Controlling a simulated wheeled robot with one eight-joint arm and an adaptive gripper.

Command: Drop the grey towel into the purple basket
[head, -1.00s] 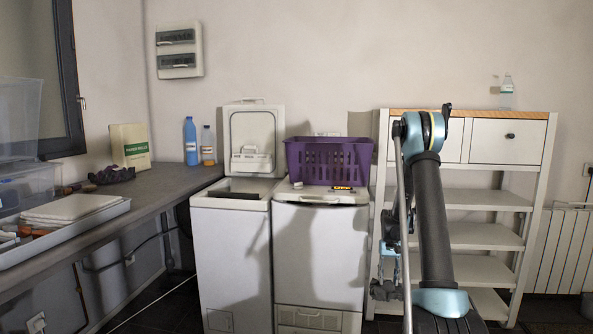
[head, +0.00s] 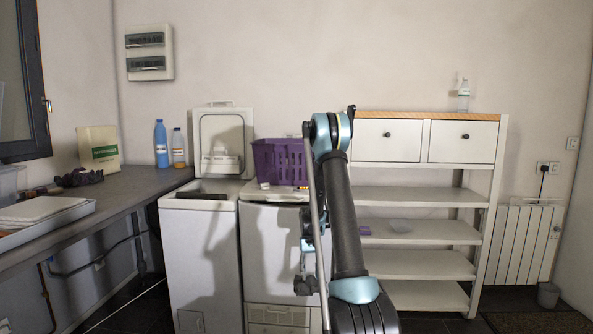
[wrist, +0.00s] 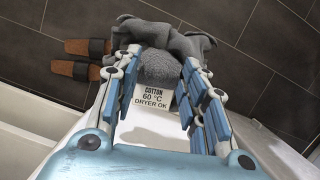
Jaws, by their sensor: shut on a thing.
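The grey towel (wrist: 160,65) is bunched between the fingertips of my gripper (wrist: 158,75) in the wrist view. Its folds spread past both fingers, over the dark tiled floor. A white label reading "COTTON 60 °C DRYER OK" (wrist: 166,97) shows just below it. The purple basket (head: 278,160) stands on the closed lid of the right toploader (head: 272,250) in the head view. My arm hides the basket's right side.
The left toploader (head: 200,250) has its lid (head: 222,145) raised. A shelf unit (head: 428,206) stands to the right, behind my arm. A long grey counter (head: 135,188) runs along the left. Brown slippers (wrist: 85,58) lie on the floor in the wrist view.

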